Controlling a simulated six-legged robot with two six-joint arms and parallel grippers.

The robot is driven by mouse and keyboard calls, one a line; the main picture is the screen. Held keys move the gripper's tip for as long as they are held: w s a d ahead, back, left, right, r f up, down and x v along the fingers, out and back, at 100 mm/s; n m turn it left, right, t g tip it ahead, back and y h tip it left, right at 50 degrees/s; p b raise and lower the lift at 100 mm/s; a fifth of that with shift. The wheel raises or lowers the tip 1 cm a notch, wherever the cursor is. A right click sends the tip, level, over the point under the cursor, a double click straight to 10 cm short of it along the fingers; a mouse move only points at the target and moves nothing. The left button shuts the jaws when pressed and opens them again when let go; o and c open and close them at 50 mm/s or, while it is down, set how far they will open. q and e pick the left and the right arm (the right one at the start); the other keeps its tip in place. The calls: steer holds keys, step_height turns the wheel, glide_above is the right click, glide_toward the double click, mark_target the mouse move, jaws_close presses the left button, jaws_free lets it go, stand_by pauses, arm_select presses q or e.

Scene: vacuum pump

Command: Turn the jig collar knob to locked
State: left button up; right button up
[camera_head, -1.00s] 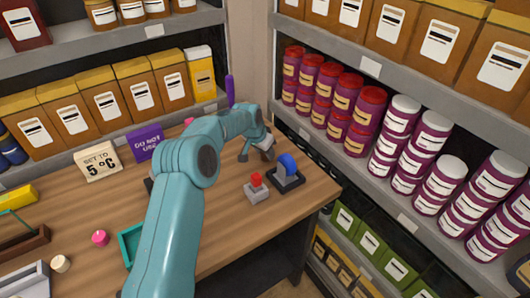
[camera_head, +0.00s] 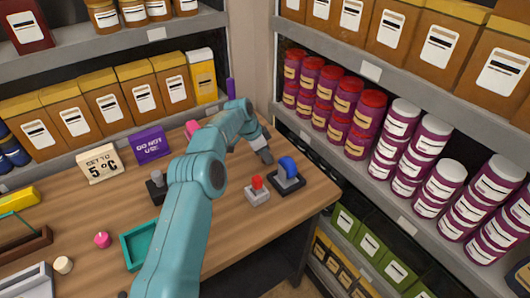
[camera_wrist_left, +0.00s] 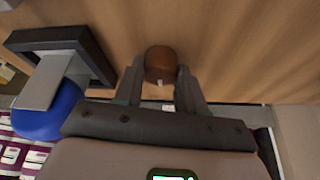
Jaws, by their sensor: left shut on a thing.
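In the left wrist view a short brown cylindrical knob (camera_wrist_left: 160,64) with a small pale mark on its near side sits between the two fingers of my left gripper (camera_wrist_left: 160,85). The fingers are shut on it, one on each side. In the head view my left gripper (camera_head: 264,153) is at the back right of the wooden table, just behind a blue-topped grey lever on a black base (camera_head: 288,175). The knob is hidden there by the gripper. The lever's blue end (camera_wrist_left: 50,112) shows at the left of the wrist view. My right gripper is not in view.
A grey box with a red button (camera_head: 257,190) stands in front of my left gripper. A teal tray (camera_head: 140,245), a pink knob (camera_head: 102,240) and a dark joystick box (camera_head: 157,187) lie left of my arm. Shelves of jars (camera_head: 345,100) rise close on the right.

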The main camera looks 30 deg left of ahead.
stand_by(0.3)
arm_select(q)
steer(key=o, duration=1.1)
steer(key=shift+c, duration=0.2)
steer(key=v, duration=1.6)
steer(key=shift+r, duration=0.2)
steer(key=shift+d+f, duration=0.1)
steer(key=shift+d, duration=0.05)
